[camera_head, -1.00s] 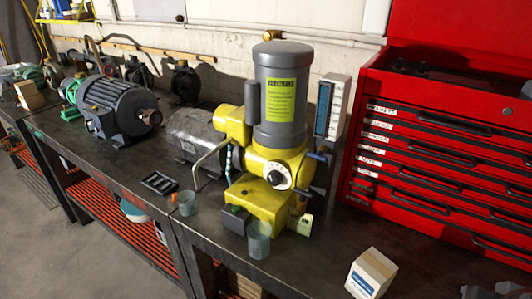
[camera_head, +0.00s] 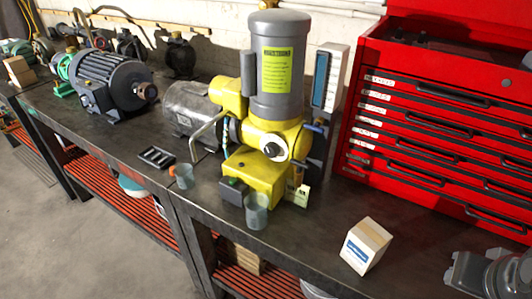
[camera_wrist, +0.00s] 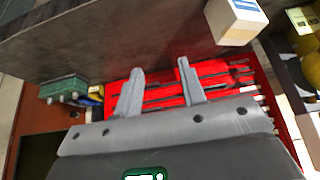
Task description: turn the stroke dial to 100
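The stroke dial (camera_head: 273,150) is a round white face with a dark centre, on the front of a yellow pump (camera_head: 258,178) under a grey motor. Its marks are too small to read. My gripper (camera_wrist: 160,68) is open and empty in the wrist view, its two fingers apart. In the head view, part of my gripper shows at the bottom right corner, well to the right of the dial and apart from the pump. The dial cannot be made out in the wrist view.
A small box (camera_head: 366,246) stands on the dark bench (camera_head: 325,215) between pump and gripper. A red tool chest (camera_head: 440,130) stands behind, at right. Cups (camera_head: 256,212) and a small dark box (camera_head: 232,190) sit before the pump. A grey motor (camera_head: 112,85) is at left.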

